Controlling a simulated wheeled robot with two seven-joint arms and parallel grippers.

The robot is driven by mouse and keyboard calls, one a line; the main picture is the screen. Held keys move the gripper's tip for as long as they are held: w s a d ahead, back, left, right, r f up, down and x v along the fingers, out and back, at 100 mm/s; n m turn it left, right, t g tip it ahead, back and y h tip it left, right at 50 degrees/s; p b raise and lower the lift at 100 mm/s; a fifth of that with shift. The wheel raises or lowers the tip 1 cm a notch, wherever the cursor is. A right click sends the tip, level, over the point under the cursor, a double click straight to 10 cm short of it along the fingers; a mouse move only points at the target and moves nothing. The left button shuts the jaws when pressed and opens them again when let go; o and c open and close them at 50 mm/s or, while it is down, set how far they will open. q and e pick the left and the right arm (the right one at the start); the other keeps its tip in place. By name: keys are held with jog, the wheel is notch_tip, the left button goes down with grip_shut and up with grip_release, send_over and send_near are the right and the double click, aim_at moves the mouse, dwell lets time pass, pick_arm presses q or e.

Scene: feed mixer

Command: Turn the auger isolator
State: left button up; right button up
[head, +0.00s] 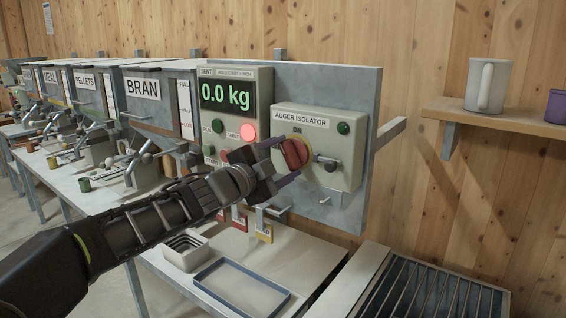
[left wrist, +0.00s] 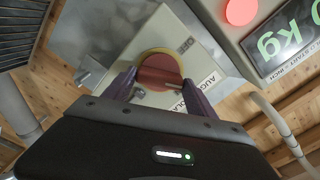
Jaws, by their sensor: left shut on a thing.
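The auger isolator is a pale box (head: 342,165) labelled AUGER ISOLATOR, mounted on a grey panel. Its red rotary handle (head: 294,153) sits on a yellow disc, with "ON" marked above it. My left gripper (head: 279,160) reaches in from the left and is shut on the red handle. In the left wrist view, the two purple-grey fingers stand on either side of the red handle (left wrist: 160,72). The handle looks tilted in the head view. A green lamp (head: 343,128) and a small metal latch (head: 329,164) are on the same box. My right gripper is not in view.
A display box reading 0.0 kg (head: 227,95) with a lit red fault lamp (head: 248,132) stands left of the isolator. Below are a blue-rimmed tray (head: 241,290) and hanging tags (head: 264,233). A shelf (head: 480,117) holds a white mug (head: 487,86) at right.

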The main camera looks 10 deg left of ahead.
pick_arm(q)
jog(key=m+b, duration=0.1)
jog(key=m, duration=0.4)
jog(key=shift+f+m, duration=0.1)
jog(key=shift+m, duration=0.3)
jog(key=o, duration=1.4)
jog(key=shift+c, duration=0.2)
jog(key=v, duration=0.7)
jog(key=shift+s, duration=0.35)
jog(key=shift+a, duration=0.1)
